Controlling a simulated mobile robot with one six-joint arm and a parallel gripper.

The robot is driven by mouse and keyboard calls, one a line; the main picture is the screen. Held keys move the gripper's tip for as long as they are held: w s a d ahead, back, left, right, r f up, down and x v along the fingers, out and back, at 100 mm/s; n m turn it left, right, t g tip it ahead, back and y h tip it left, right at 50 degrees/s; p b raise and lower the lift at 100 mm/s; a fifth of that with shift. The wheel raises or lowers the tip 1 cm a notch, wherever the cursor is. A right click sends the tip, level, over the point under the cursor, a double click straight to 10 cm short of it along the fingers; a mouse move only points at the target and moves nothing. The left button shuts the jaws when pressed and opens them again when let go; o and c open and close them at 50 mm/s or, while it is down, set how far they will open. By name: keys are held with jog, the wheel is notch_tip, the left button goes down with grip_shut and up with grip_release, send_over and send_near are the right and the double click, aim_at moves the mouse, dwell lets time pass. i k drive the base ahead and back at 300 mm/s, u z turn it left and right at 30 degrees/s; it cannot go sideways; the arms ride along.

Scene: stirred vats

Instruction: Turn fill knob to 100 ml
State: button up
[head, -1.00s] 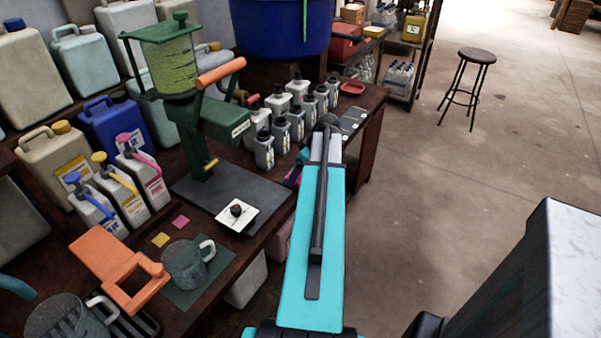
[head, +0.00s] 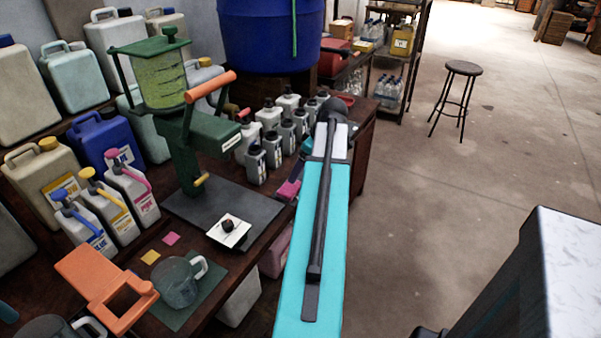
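A dark round knob (head: 228,225) sits on a white square plate (head: 240,236), at the front edge of the dispenser's dark base; this looks like the fill knob. Its markings are too small to read. The green dispenser (head: 205,135) stands behind it, with a clear hopper of yellow-green liquid (head: 160,80) and an orange-handled lever (head: 210,87). My teal arm reaches up the middle of the head view, right of the knob and apart from it. My gripper cannot be made out. A pink and dark part shows beside the arm, but I cannot tell what it is.
A grey mug (head: 178,285) stands on a green mat in front of the dispenser. An orange bracket (head: 95,285) is left of it. Several small bottles (head: 270,118) stand right of the dispenser, jugs (head: 60,180) to its left. A stool (head: 460,85) stands on open floor.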

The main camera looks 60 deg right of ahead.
aim_at(227, 224)
jog(key=k, duration=1)
